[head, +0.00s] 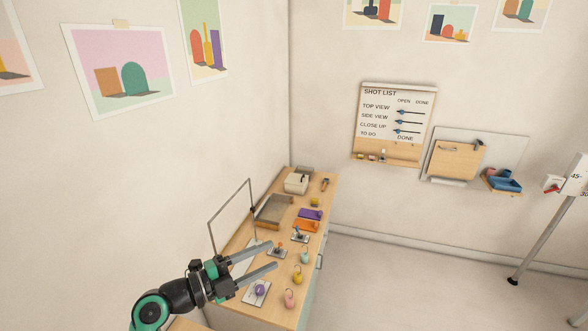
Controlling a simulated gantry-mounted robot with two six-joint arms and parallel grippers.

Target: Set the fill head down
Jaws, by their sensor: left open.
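My left gripper (273,257) reaches in from the lower left over the wooden counter (270,309). Its two grey fingers are apart, with nothing seen between them. No object is clearly marked as the fill head. Two small devices on dark-and-white bases, one (277,251) just beyond the fingertips and one (299,237) farther back, stand on the counter; they are too small to identify. A purple ball (260,290) sits on a white plate below the fingers. My right gripper is not in view.
Pink (290,299), yellow (298,278) and teal (305,258) round props line the counter's right edge. A thin upright frame (230,214) stands at its left. Orange (306,225) and purple trays, a grey tray (273,211) and a white box (296,183) fill the back.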

